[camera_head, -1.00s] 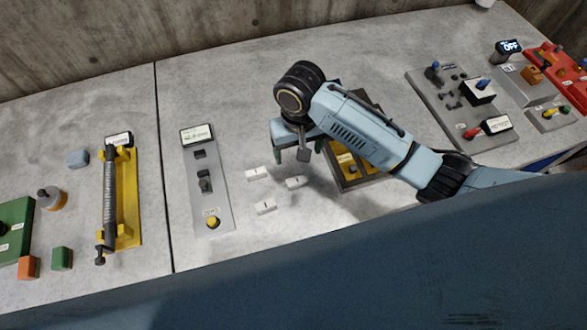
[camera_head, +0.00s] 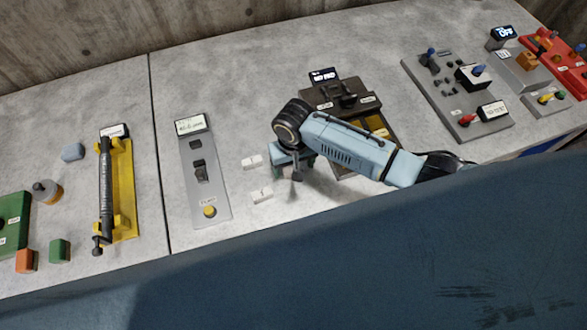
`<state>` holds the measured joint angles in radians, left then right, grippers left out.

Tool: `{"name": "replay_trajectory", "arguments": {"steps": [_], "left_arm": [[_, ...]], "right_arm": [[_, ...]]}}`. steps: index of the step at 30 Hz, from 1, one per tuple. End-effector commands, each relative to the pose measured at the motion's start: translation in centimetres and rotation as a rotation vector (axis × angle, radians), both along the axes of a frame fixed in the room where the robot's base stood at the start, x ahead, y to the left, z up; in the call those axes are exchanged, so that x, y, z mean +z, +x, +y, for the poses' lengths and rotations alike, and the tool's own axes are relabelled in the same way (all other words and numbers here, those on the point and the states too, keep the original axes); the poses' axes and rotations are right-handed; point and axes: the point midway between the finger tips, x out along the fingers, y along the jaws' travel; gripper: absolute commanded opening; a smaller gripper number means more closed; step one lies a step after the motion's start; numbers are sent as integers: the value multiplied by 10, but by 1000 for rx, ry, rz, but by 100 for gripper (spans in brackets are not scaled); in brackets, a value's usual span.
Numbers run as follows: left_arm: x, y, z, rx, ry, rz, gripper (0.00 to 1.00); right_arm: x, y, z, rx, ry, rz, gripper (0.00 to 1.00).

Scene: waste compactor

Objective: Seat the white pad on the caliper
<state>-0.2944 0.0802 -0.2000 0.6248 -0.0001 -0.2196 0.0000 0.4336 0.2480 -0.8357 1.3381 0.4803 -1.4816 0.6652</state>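Two white pads show on the table: an upper one (camera_head: 251,161) and a lower one (camera_head: 261,195), lying flat with small dark marks. My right gripper (camera_head: 294,172) comes in from the right and points down just right of these pads, low over the table. Its wrist covers much of it, so I cannot tell if it is open or holds a pad. A dark fixture (camera_head: 343,93), which seems to be the caliper, stands behind my forearm with a small lit display (camera_head: 323,76); its lower part is partly hidden. My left gripper is not in view.
A grey panel (camera_head: 219,206) with a yellow button lies left of the pads. Farther left are a yellow fixture (camera_head: 123,205) and several small blocks. A grey board (camera_head: 436,98) with knobs and red devices are at the right. Table between panel and pads is clear.

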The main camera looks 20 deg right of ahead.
Motion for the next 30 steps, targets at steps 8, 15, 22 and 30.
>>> {"name": "replay_trajectory", "arguments": {"steps": [8,15,22,30], "left_arm": [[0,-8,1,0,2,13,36],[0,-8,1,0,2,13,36],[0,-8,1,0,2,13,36],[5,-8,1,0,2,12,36]], "right_arm": [[1,0,0,0,1,0,57],[1,0,0,0,1,0,27],[2,0,0,0,1,-1,23],[43,1,1,2,4,-4,23]]}}
